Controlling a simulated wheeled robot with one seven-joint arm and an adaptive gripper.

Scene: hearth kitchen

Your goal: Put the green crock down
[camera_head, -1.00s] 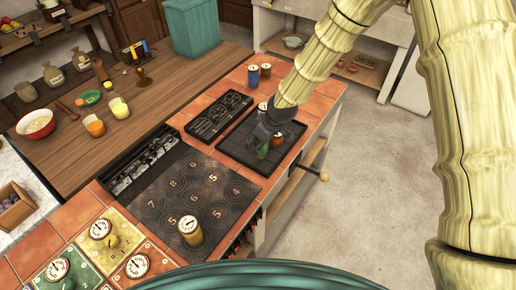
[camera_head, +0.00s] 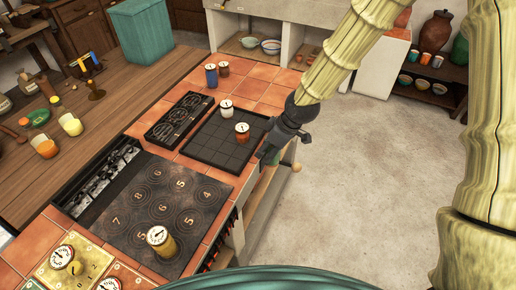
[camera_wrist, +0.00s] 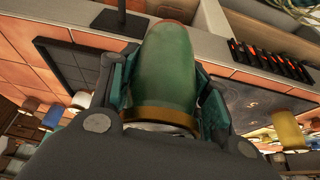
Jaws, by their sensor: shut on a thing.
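The green crock (camera_wrist: 165,70) fills the middle of the wrist view, between the two fingers of my gripper (camera_wrist: 168,88). It has a brass-coloured band at the end near my palm and a reddish far end. In the head view my gripper (camera_head: 268,154) is at the right edge of the counter, beside the dark gridded tray (camera_head: 207,148). The crock is mostly hidden there by my gripper. I cannot tell whether it touches anything below.
A white-topped crock (camera_head: 226,110) and an orange-brown crock (camera_head: 242,135) stand on the tray's right part. A blue canister (camera_head: 211,78) stands behind. A yellow canister (camera_head: 163,246) stands on the numbered hob (camera_head: 150,200). The tray's front and left cells are clear. Open floor lies right.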

